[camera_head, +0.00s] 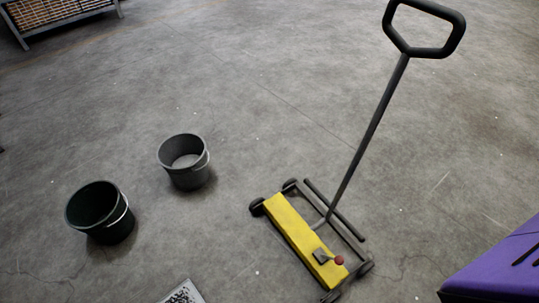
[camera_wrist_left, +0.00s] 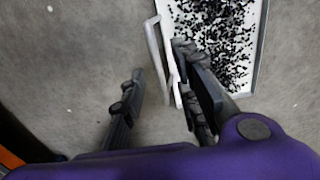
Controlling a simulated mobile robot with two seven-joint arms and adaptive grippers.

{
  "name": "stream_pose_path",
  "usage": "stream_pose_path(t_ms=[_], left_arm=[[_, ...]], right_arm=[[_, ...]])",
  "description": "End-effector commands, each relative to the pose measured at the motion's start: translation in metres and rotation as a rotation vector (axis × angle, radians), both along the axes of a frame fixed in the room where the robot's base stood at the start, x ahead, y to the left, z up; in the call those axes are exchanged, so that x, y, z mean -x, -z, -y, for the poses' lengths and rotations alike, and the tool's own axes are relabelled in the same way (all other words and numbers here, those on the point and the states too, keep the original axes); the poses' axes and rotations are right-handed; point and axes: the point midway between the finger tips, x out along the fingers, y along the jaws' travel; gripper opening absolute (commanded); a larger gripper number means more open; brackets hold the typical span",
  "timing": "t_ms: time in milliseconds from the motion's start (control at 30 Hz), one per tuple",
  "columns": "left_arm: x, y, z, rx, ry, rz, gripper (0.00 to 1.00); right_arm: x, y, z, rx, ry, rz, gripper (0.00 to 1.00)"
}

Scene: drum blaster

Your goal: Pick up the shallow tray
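The shallow tray (camera_wrist_left: 258,45) is white with a pale grey rim and holds many small black bits. It lies at the upper right of the left wrist view, and only a corner of it (camera_head: 179,294) shows at the bottom edge of the head view. A pale handle (camera_wrist_left: 153,46) sticks out from the tray's left side. My left gripper (camera_wrist_left: 158,60) is open, with one finger left of the handle and the other over the tray's left edge. The handle's lower part lies between the fingers; I cannot tell whether either finger touches it. My right gripper is not in view.
A dark bucket (camera_head: 101,214) and a grey bucket (camera_head: 184,164) stand on the concrete floor beyond the tray. A yellow wheeled sweeper (camera_head: 296,236) with a tall black handle stands to the right. A rack (camera_head: 62,18) is at the far left. Floor between them is clear.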

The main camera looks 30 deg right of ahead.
Motion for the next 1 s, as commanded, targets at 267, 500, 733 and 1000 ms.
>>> stream_pose_path(t_ms=[267,500,733,1000], left_arm=[[0.005,0.033,-0.001,0.002,-0.005,-0.003,0.29],[0.005,0.06,-0.002,0.001,-0.004,0.0,0.29],[0.004,0.059,-0.002,0.001,-0.003,0.002,0.24],[0.004,0.059,-0.002,0.002,-0.003,0.001,0.0]], right_arm=[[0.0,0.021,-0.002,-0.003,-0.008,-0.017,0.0],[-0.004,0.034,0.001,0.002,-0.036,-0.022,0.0],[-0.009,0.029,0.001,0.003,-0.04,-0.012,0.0],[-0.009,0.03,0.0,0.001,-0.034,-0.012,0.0]])
